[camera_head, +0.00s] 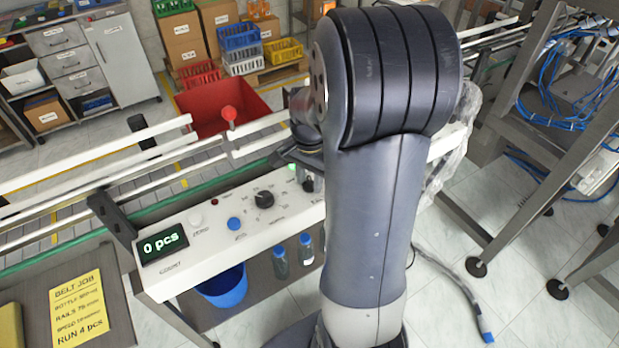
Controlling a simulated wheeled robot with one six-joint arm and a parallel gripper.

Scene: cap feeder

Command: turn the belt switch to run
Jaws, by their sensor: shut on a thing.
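The white control panel (215,222) runs across the middle of the view. My gripper (308,172) is over its right end, mostly hidden behind my own arm. It is shut on a small dark knob (308,185) there, which appears to be the belt switch; its pointing direction and label cannot be read. A green light (291,167) shows just left of it. A large black dial (264,199) with scale marks sits further left on the panel, apart from my gripper.
The counter display (162,244) reads 0 pcs. A blue button (234,223) and a white knob (196,220) sit on the panel. A yellow job card (78,308) lies front left. White guide rails (95,165) run behind the panel. A red bin (205,108) stands beyond.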

